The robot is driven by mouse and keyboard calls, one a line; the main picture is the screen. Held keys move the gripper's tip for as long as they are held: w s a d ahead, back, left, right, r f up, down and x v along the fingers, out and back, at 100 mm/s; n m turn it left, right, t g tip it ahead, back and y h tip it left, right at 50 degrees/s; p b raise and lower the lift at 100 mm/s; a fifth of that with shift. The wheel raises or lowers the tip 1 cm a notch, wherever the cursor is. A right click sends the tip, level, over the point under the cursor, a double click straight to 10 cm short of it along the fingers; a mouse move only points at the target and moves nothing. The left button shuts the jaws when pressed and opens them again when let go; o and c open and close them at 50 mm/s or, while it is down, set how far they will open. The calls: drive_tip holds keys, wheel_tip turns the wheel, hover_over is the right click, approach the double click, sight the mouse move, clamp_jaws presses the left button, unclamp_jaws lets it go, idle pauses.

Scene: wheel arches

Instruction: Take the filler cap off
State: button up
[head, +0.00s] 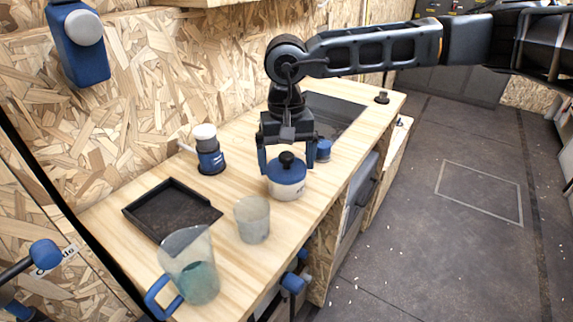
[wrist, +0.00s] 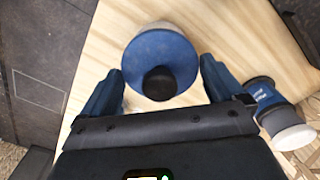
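A white pot (head: 287,191) with a blue lid (head: 287,171) and a black knob (head: 286,158) stands on the wooden counter. The blue lid also shows in the wrist view (wrist: 150,48), with the knob (wrist: 159,84) at its near side. My gripper (head: 287,163) points down over it, open, with one blue finger on each side of the knob. In the wrist view my gripper (wrist: 160,75) shows its fingers wide apart with nothing between them but the lid below. I cannot tell if anything touches. No label marks which cap is the filler cap.
A clear cup (head: 252,219), a blue-handled jug (head: 190,267) and a black tray (head: 171,208) are at the near left. A blue canister with a white top (head: 209,153) stands behind. A small blue item (head: 323,150) is close right of my gripper. The counter's front edge is near.

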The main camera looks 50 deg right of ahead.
sight(291, 153)
drive_tip(key=c, duration=0.4)
drive_tip(key=shift+c, duration=0.2)
drive_tip(key=shift+r, duration=0.45)
drive_tip(key=r, duration=0.1)
drive_tip(key=r+b, duration=0.1)
drive_tip(key=d+r, duration=0.1)
drive_tip(key=shift+s+r, duration=0.25)
drive_tip(key=s+d+r+b, duration=0.2)
drive_tip(key=s+d+r, duration=0.4)
drive_tip(key=d, duration=0.2)
drive_tip(key=shift+s+r, duration=0.3)
drive_tip(key=shift+s, duration=0.1)
